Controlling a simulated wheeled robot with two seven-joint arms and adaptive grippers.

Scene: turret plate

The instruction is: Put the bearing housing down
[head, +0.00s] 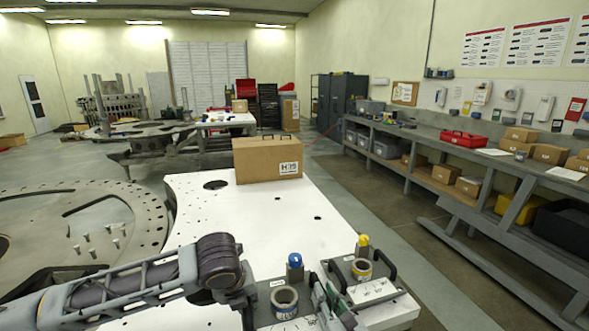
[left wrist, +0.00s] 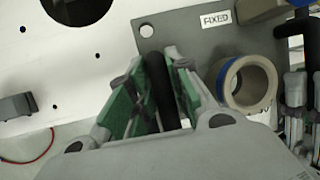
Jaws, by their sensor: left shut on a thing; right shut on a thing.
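A grey plate labelled FIXED (head: 262,311) carries a beige ring-shaped housing with a blue band (head: 284,303). The same plate (left wrist: 190,38) and ring (left wrist: 247,88) show in the left wrist view. My left gripper (left wrist: 160,85) has its green-padded fingers closed around a black bar handle at the plate's left side. In the head view my left wrist hides that handle. My right gripper (head: 328,304) is closed at the plate's right side, apparently on its other handle. Its grip is partly hidden. I cannot tell whether the plate touches the table.
A second plate (head: 345,271) at right carries a yellow-banded ring (head: 362,269), close to my right gripper. A blue-topped block (head: 295,266) stands behind the first ring. A cardboard box (head: 268,160) stands at the white table's far end. The table's middle (head: 255,220) is clear.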

